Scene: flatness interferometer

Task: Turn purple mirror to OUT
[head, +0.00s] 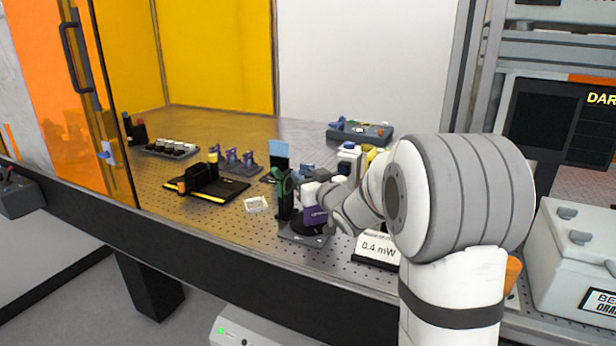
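A purple block (316,217), which looks like the purple mirror, stands on a dark base (303,234) near the front edge of the optical table. My arm reaches in from the right, and my gripper (312,196) is right at the purple block, just above or in front of it. The wrist hides part of the block and its right side. The fingers are too small and too covered to show whether they are open or touching the mirror. I cannot read any IN or OUT mark.

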